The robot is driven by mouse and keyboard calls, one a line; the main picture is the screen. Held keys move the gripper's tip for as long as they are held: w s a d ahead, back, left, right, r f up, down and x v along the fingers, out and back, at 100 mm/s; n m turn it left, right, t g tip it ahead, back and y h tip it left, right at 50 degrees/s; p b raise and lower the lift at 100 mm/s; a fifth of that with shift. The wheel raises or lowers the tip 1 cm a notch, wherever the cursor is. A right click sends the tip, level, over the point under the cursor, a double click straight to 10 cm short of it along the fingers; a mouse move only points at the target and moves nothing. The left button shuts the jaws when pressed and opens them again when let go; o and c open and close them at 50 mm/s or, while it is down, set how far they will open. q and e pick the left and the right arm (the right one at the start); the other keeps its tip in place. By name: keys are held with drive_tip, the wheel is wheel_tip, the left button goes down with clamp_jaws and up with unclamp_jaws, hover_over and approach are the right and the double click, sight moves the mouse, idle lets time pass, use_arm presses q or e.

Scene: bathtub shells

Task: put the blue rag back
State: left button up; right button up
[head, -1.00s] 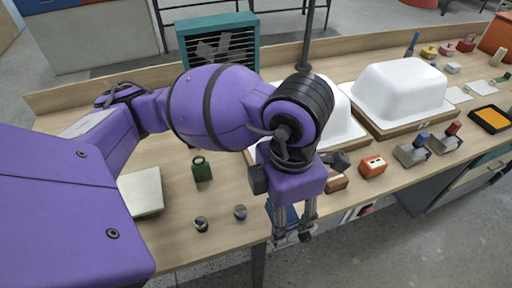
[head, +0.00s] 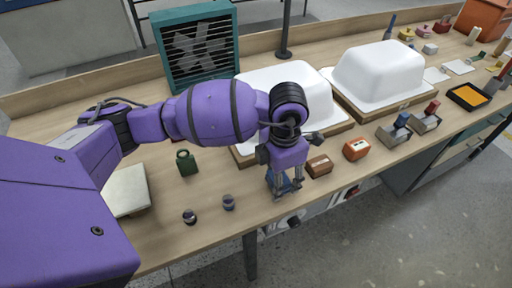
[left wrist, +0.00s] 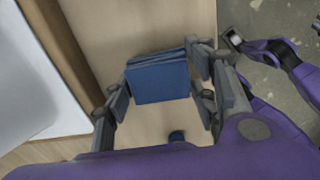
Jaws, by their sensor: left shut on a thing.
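The blue rag (head: 283,185) is a folded stack of cloth. My left gripper (head: 284,194) is shut on it near the front edge of the bench. In the left wrist view the rag (left wrist: 160,80) sits between the two fingers, over bare wood. Whether it touches the bench top or hangs just above it, I cannot tell. My fingers hide part of the rag in the head view.
White tub shells (head: 380,75) stand on wooden bases behind the gripper. Two small cups (head: 228,202) and a green container (head: 186,163) stand left. The bench's front edge is close.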

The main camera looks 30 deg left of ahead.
use_arm(q)
drive_tip(key=shift+w+f, duration=0.1)
drive_tip(key=shift+f, duration=0.15)
drive_tip(key=shift+f, duration=0.2)
drive_tip(key=o, duration=1.1)
drive_tip(key=shift+r, duration=0.15)
wheel_tip(320, 180, up, 12)
